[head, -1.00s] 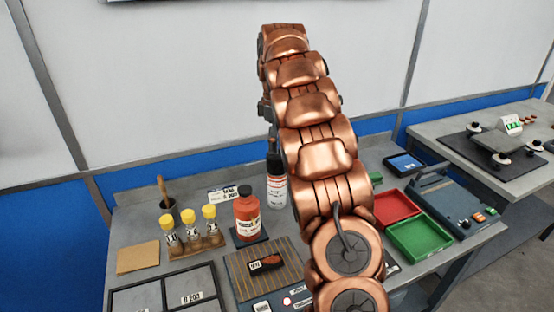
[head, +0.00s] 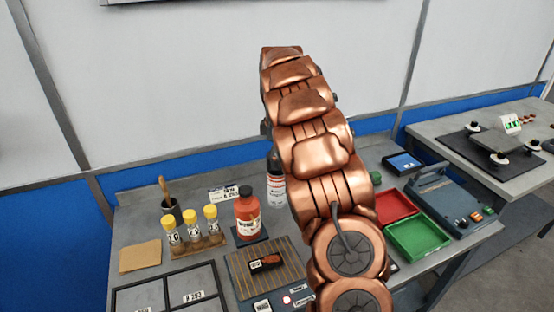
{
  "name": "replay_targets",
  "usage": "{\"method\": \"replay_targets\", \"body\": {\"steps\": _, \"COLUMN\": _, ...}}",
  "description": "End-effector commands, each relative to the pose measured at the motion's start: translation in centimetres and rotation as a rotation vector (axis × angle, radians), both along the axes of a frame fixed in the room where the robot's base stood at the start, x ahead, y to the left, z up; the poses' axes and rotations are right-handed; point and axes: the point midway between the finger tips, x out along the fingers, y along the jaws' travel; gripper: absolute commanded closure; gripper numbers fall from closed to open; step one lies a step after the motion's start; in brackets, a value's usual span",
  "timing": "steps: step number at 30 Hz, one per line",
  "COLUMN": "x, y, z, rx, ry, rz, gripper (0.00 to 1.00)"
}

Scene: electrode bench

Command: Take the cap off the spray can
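A white can with a red and dark label and a black top, which looks like the spray can (head: 277,190), stands upright at the back of the bench in the head view. My copper arm crosses in front of its right side. The black part at its top ends close to the arm's left edge, and I cannot tell where the cap meets the can. My gripper is hidden behind my arm, so neither its fingers nor any contact with the cap can be seen.
An orange bottle (head: 248,217) with a dark cap stands left of the can. Several yellow-capped vials (head: 192,229) sit in a wooden holder further left. A red tray (head: 396,207), a green tray (head: 418,237) and a blue-grey device (head: 450,200) are on the right.

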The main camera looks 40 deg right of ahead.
Motion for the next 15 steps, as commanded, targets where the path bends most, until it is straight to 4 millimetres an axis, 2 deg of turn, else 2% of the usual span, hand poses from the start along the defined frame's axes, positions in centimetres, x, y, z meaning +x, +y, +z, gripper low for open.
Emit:
{"method": "replay_targets", "body": {"steps": 2, "x": 0.00, "y": 0.00, "z": -0.01, "rx": 0.000, "ry": 0.000, "rz": 0.000, "gripper": 0.06}}
{"method": "replay_targets", "body": {"steps": 12, "x": -0.01, "y": -0.01, "z": 0.00, "rx": 0.000, "ry": 0.000, "rz": 0.000, "gripper": 0.41}}
{"method": "replay_targets", "body": {"steps": 15, "x": -0.01, "y": -0.01, "z": 0.00, "rx": 0.000, "ry": 0.000, "rz": 0.000, "gripper": 0.48}}
